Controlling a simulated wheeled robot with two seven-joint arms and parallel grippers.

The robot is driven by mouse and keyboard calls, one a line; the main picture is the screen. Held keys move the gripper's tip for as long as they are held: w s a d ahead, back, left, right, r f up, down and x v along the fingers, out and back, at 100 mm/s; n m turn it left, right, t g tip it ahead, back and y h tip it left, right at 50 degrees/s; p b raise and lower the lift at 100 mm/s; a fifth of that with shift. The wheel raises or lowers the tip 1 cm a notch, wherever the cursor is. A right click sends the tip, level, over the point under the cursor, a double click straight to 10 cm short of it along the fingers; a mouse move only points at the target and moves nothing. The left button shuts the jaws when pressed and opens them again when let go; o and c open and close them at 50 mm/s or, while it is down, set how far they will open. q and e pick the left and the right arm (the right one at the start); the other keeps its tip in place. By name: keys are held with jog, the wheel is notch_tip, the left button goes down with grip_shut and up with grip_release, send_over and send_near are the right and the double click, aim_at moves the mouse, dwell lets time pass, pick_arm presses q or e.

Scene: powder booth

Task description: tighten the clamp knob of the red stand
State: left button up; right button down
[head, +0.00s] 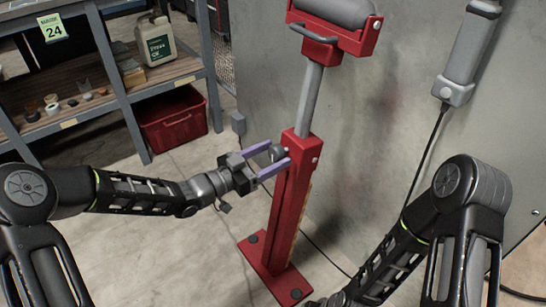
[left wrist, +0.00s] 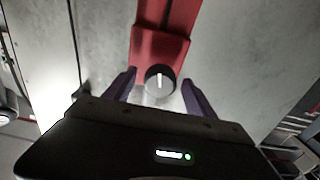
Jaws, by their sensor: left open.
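The red stand (head: 291,205) stands upright on a flat red base, with a grey post (head: 310,98) rising from its column to a red roller head. The dark clamp knob (head: 277,153) is on the left side of the column near its top. In the left wrist view the knob (left wrist: 160,81) is round and dark with a white mark, in front of the red column (left wrist: 160,47). My left gripper (head: 272,161) is open, its purple fingers on either side of the knob. Contact with the knob cannot be told. My right gripper is out of view; only its arm shows.
A grey wall panel (head: 400,130) stands close behind the stand. A shelf unit (head: 125,95) at the left holds a jug (head: 156,42) and small jars. A red crate (head: 172,120) sits beneath it. A cable (head: 427,150) hangs at the right. Floor left of the base is clear.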

pick_arm(q)
jog(key=shift+w+d, duration=0.25)
jog(key=c, duration=1.4)
